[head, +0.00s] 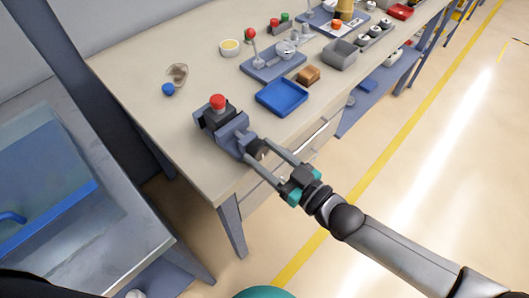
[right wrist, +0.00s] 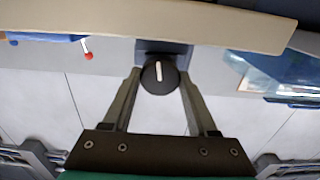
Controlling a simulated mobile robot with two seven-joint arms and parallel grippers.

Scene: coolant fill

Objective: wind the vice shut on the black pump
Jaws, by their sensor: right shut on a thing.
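The blue-grey vice (head: 234,132) stands at the near corner of the bench. The black pump (head: 212,119) with a red cap (head: 217,101) sits upright at the vice's far end, between its jaws; I cannot tell whether any gap is left. My right gripper (head: 258,151) is shut on the vice's round black knob, one finger on each side. In the right wrist view the knob (right wrist: 158,79) shows a white, nearly upright mark between the fingertips. The pump is hidden in that view. My left gripper is not in view.
A blue tray (head: 282,97) lies right of the vice, with a brown block (head: 308,75) and grey bin (head: 340,54) behind. A blue cap (head: 168,89) lies at the left. Bench space around the vice's left side is clear. A metal-topped table (head: 130,243) stands at lower left.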

